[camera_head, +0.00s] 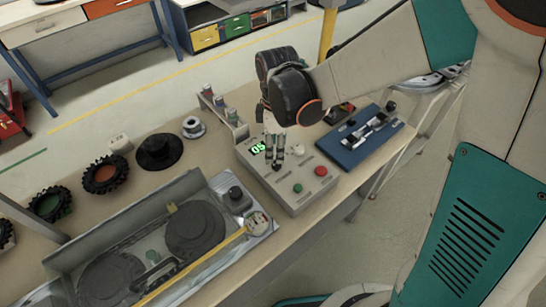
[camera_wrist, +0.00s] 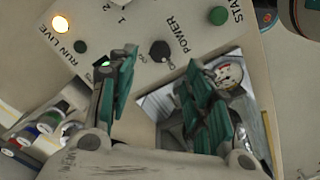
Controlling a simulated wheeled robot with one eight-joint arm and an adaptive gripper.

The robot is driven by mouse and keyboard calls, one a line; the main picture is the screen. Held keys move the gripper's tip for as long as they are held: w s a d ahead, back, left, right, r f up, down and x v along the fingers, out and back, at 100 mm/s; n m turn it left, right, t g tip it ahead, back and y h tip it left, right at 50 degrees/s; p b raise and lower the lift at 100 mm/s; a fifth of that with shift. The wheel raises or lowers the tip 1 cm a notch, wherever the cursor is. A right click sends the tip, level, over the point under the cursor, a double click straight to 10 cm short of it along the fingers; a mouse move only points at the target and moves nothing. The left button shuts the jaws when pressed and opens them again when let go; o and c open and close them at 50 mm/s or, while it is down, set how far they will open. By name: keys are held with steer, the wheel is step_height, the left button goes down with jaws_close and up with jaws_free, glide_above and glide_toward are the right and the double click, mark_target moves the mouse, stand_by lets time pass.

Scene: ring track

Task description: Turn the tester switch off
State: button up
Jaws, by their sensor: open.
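The tester (camera_head: 312,186) is a grey box on the bench with a lit green "05" display, a green button (camera_head: 297,187) and a red button (camera_head: 321,170). In the wrist view, its panel (camera_wrist: 130,20) carries a black switch (camera_wrist: 160,50) beside the word POWER; its exact setting is too small to tell. My gripper (camera_head: 274,156) points down over the panel. In the wrist view its two teal-padded fingers (camera_wrist: 161,66) are open, with the switch appearing between the fingertips. Whether they touch it is unclear.
An orange lamp (camera_wrist: 60,24) is lit by RUN LIVE. A green button (camera_wrist: 218,15) sits by START. A blue fixture (camera_head: 352,150) stands right of the tester. A grey tray (camera_head: 143,215) with round parts lies left, and a small rack (camera_head: 240,131) stands behind.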

mark_target(276, 166)
step_height(276, 166, down, 7)
steer(key=b, duration=0.4)
steer(key=shift+r, duration=0.2)
steer(key=c, duration=1.1)
